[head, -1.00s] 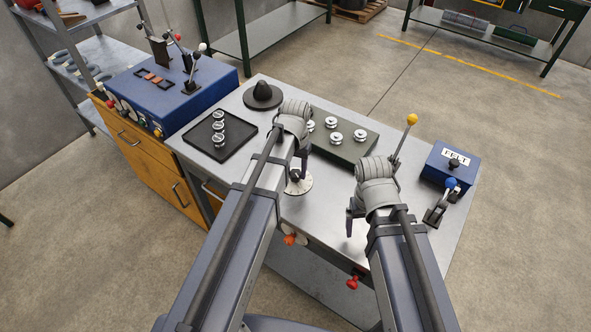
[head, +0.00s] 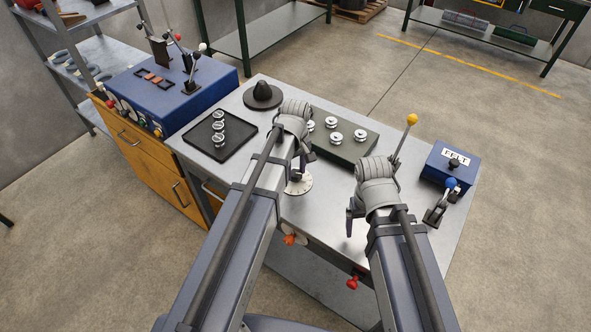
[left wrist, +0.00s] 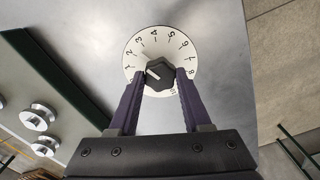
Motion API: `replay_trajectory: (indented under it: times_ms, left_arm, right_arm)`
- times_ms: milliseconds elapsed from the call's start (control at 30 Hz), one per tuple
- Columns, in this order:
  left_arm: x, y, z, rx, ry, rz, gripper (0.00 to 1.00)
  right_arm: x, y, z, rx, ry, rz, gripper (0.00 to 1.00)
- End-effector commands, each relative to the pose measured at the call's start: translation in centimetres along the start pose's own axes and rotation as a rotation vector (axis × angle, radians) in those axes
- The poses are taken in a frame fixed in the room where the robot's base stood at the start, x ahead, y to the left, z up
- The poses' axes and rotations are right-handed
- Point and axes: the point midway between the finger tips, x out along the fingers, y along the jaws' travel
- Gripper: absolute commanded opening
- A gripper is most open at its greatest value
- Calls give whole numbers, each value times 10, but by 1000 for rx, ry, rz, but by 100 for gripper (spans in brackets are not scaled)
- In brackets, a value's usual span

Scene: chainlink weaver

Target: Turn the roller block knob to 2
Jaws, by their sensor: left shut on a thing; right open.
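The roller block knob is a dark grip on a white numbered dial (head: 299,185) at the near edge of the table. In the left wrist view, the knob (left wrist: 160,75) sits between my left gripper's two purple fingers, and the dial (left wrist: 160,45) shows around it. The knob's white mark points to the upper left, toward the low numbers; the exact number is hard to tell. My left gripper (head: 303,160) is shut on the knob. My right gripper (head: 350,222) is open and empty over the table's right part.
A green block with several metal rollers (head: 345,146) stands behind the dial. A black tray (head: 237,141) holds spools at the left.

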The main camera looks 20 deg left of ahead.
Motion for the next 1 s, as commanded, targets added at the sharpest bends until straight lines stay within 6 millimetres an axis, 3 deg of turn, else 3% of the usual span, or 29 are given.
replay_trajectory:
  times_ms: [400, 1000]
  left_arm:
    - [0, 0, 0, -189, -1, -1, 0]
    - [0, 0, 0, -219, -1, -1, 0]
  right_arm:
    - [0, 0, 0, 0, 0, 0, 87]
    - [0, 0, 0, 0, 0, 0, 87]
